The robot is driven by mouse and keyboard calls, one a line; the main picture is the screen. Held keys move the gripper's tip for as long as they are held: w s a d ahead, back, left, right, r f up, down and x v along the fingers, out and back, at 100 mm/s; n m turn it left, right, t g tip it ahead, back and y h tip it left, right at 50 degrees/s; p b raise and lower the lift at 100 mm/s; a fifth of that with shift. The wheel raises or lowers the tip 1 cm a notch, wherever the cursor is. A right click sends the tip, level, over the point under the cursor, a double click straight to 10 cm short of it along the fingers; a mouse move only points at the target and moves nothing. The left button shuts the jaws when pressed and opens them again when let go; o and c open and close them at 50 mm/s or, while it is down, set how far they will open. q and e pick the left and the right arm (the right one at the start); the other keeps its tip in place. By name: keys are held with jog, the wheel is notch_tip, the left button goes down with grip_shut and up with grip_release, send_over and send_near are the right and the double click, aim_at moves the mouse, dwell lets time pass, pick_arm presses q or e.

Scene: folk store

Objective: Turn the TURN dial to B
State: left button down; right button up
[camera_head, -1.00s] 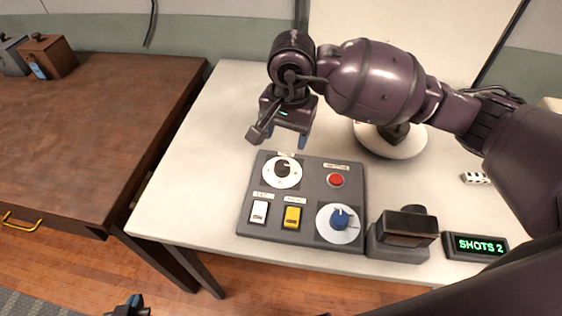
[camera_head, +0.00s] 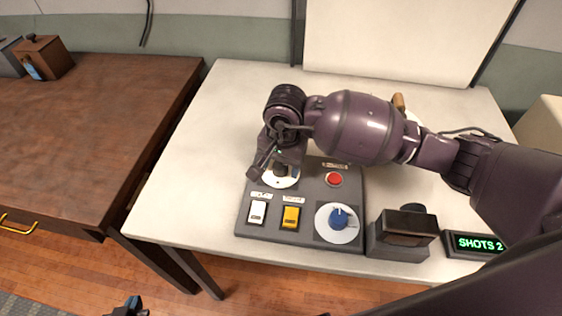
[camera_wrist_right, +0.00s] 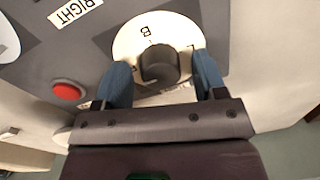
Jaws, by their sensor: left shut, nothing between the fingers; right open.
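The dial at the panel's back left has a white disc (camera_head: 270,180) and a dark knob (camera_head: 281,170). In the right wrist view its white face (camera_wrist_right: 130,38) carries an upside-down B, and its dark knob (camera_wrist_right: 159,65) stands in the middle. My right gripper (camera_head: 283,165) is over this dial. In the right wrist view its two blue fingers (camera_wrist_right: 162,80) are open, one on each side of the knob, with gaps visible. The dial's own label is hidden. My left gripper (camera_head: 130,305) is shut and empty, partly in view at the bottom edge, away from the panel.
The grey panel (camera_head: 247,222) also holds a red button (camera_head: 334,179), a white switch (camera_head: 258,211), a yellow switch (camera_head: 291,216) and a blue-knobbed dial (camera_head: 339,218). A dark device (camera_head: 400,238) and a SHOTS 2 display (camera_head: 476,244) stand to the right. The table's left side is clear.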

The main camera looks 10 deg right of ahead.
jog(key=shift+c, duration=0.2)
jog(key=c, duration=0.9)
